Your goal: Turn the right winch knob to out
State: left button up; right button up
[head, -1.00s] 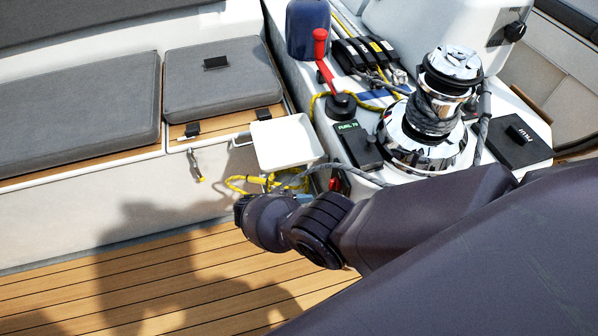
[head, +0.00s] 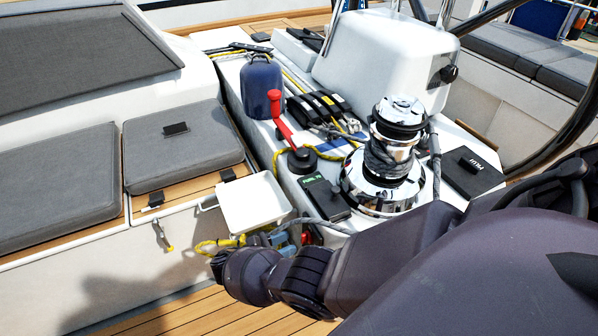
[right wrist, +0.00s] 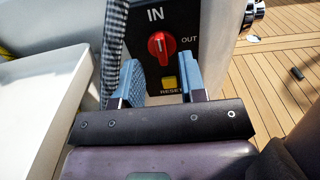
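The winch knob (right wrist: 161,45) is red and sits on a black panel (right wrist: 182,22) in the right wrist view. "IN" is printed above it and "OUT" to its right. Its pale mark seems to point up toward "IN". A yellow reset button (right wrist: 169,83) is below it. My right gripper (right wrist: 161,82) is open, its blue-padded fingers apart before the panel, with nothing between them. The knob appears beyond the fingertips, not gripped. In the head view my right gripper (head: 285,238) is low beside the cockpit locker, partly hidden by my wrist. My left gripper is not in view.
A chrome winch (head: 385,180) with dark rope stands on the white console. A white tray (head: 253,203) is just above my gripper, with yellow rope near it. A red-handled lever (head: 283,120) and a blue container (head: 262,88) stand behind. A checked rope (right wrist: 114,45) hangs left of the panel.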

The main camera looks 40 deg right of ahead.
aim_at(305, 238)
jog(key=x, duration=0.4)
grip_shut()
